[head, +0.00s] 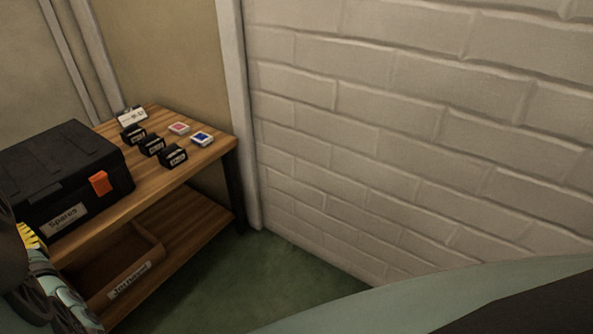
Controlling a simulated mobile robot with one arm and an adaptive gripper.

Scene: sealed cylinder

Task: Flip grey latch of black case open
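A black case (62,165) with a closed lid stands on the wooden table at the left of the head view. Its left side is cut off by the picture edge. An orange latch (99,184) sits at the right of its front face, and a pale label reading "Spares" (66,220) is at the lower front. I see no grey latch; the left part of the front is hidden or out of frame. Dark and teal parts of mine with a yellow ribbed piece show at the lower left, in front of the case. I cannot make out gripper fingertips there.
The wooden table (205,158) holds several small black labelled holders, a red-and-white box (179,128), a blue-and-white box (202,139) and a white card (131,115). A labelled wooden tray (130,281) is on the lower shelf. A brick wall rises at right; green floor (243,283) is clear.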

